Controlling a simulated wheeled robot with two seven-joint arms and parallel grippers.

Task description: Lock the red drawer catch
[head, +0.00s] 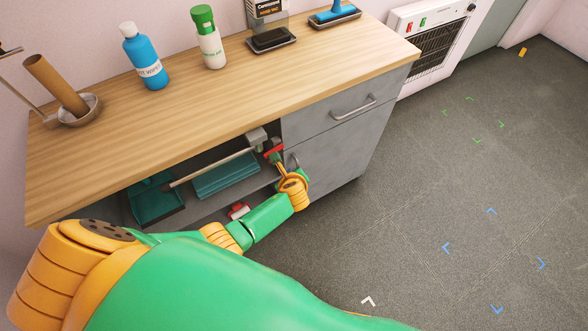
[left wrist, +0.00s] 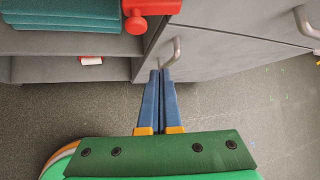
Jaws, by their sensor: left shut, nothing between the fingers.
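The red drawer catch (left wrist: 148,7) has a block and a round knob and sits at the edge between the open shelves and the grey front in the left wrist view. It also shows in the head view (head: 273,151), partly behind my gripper. My left gripper (left wrist: 161,72) is shut and empty. Its blue fingertips are just below the catch in the picture, by the curved metal handle (left wrist: 176,50) of the lower front; I cannot tell if they touch it. My right gripper is not in view.
The cabinet has a wooden top (head: 190,95) with a blue bottle (head: 146,62), a green-capped bottle (head: 210,42) and other items. A closed upper drawer (head: 340,108) has its own handle. Open shelves hold a teal dustpan (head: 155,203) and cloths (head: 225,176).

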